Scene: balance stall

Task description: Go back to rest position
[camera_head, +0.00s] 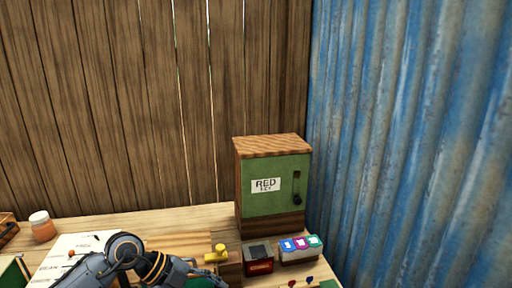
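A grey arm of mine (127,246) with an orange and black band shows at the bottom edge, left of the middle. It enters from the lower left, bends at a round joint and runs down to the right. No fingertips show; its gripper is cut off by the bottom edge. The arm is in front of a white board (88,240) with printed words on the table. My other arm and gripper are not in view.
A green box with a wooden top (273,185), labelled RED, stands near the blue corrugated wall (410,140). Before it are a dark red-fronted device (259,266), coloured tiles (300,243) and a yellow knob (217,254). A jar (42,228) stands at the left.

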